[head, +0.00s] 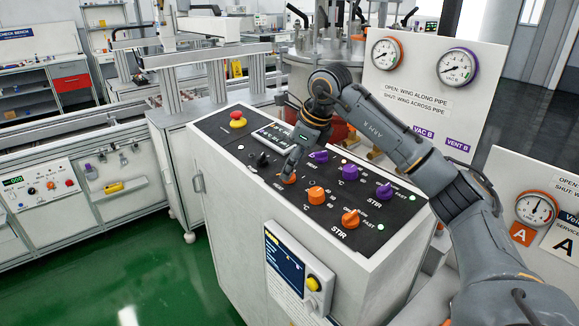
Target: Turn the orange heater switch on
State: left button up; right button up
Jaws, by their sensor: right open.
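The orange heater switch appears to be the small orange control (287,179) on the sloping black panel (222,131) of the white console. My right gripper covers much of it, so its setting and printed label cannot be read. My right gripper (290,166) points down from above, with its fingertips at or just over this switch. It is open; whether its fingers touch the switch cannot be told. My left gripper is not in view.
An orange knob (316,195) and an orange STIR knob (350,219) sit to the right. Purple controls (318,157) line the row behind. A red emergency button (237,117) stands at the panel's left. A gauge board (432,85) rises behind my right arm.

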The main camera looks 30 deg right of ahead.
jog(key=shift+x, duration=0.85)
jog(key=shift+f, duration=0.2)
jog(key=shift+w+f, duration=0.1)
jog(key=shift+c, duration=1.1)
jog(key=c, duration=0.9)
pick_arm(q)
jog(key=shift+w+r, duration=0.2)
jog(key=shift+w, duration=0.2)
pick_arm(e)
jog(key=shift+c, duration=0.2)
